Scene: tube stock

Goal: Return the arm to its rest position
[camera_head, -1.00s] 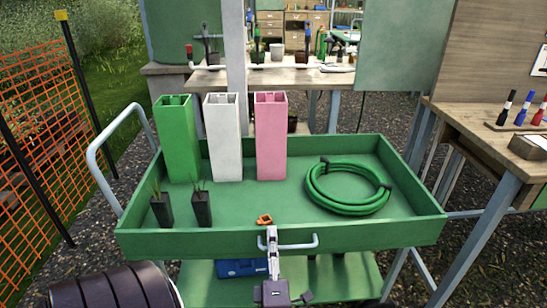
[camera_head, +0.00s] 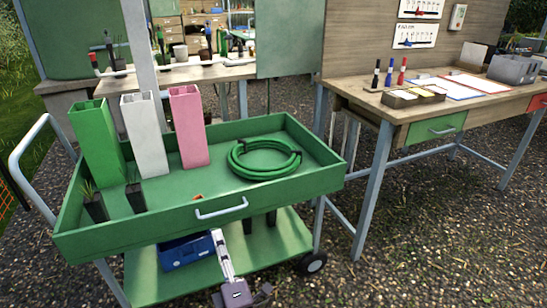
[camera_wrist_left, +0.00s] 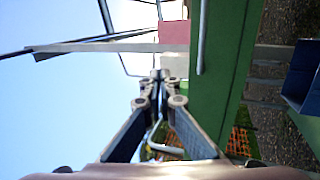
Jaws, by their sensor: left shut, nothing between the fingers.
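My left gripper (camera_head: 217,234) shows at the bottom of the head view, pointing up and away, in front of the cart's lower shelf (camera_head: 280,249). It looks shut, with nothing between its fingers. In the left wrist view its fingertips (camera_wrist_left: 160,75) meet in the middle, with the green side of the cart (camera_wrist_left: 215,100) to their right. It appears apart from the cart's handle (camera_head: 221,208). My right gripper does not show in either view.
The green cart tray (camera_head: 200,222) holds green (camera_head: 97,143), white (camera_head: 145,135) and pink (camera_head: 188,127) square tubes, a green hose coil (camera_head: 264,170) and small pots. A blue box (camera_head: 186,250) sits below. A wooden workbench (camera_head: 373,106) stands right; gravel lies clear between.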

